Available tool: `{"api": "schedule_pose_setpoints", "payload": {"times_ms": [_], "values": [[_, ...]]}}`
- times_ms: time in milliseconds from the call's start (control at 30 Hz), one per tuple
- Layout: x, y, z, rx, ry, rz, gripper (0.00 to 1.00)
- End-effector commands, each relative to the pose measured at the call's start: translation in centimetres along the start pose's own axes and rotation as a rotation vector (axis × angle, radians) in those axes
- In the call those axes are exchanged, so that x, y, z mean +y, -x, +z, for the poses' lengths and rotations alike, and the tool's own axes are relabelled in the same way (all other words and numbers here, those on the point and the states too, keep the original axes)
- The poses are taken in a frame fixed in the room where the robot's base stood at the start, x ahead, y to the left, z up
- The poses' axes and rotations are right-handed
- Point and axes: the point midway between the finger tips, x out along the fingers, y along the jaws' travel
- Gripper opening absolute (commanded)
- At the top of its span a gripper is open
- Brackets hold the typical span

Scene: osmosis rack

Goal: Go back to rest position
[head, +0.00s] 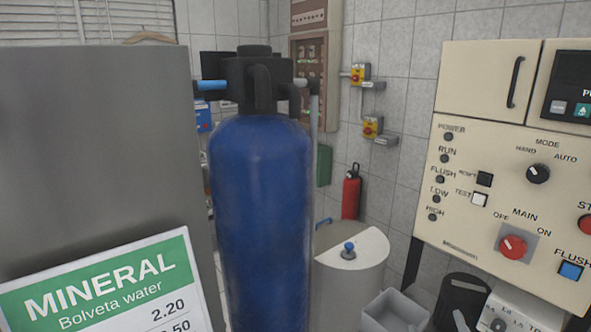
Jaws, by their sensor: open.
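The head view shows the osmosis rack's control panel (500,200) at the right, cream coloured, with lamps, buttons and switches. Its red main switch (513,247) sits low on the panel, and the black mode knob (538,173) is above it. A blue flush button (570,270) is at the lower right of the panel. My gripper and arm are not in this view, so their pose cannot be seen.
A tall blue tank (262,215) stands in the middle. A grey cabinet (100,150) with a mineral water sign (105,285) blocks the left. A pale round tank (350,285), grey bin (395,312) and red extinguisher (351,195) stand behind.

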Motion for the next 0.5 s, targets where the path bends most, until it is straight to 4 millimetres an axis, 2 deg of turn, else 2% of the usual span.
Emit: {"api": "schedule_pose_setpoints", "payload": {"times_ms": [33, 200, 500], "values": [[-0.9, 2.4, 0.5, 0.010, -0.050, -0.030, 0.68], [-2.5, 9.2, 0.9, 0.046, -0.220, -0.101, 0.68], [-2.4, 20.6, 1.1, 0.030, -0.480, -0.181, 0.68]]}}
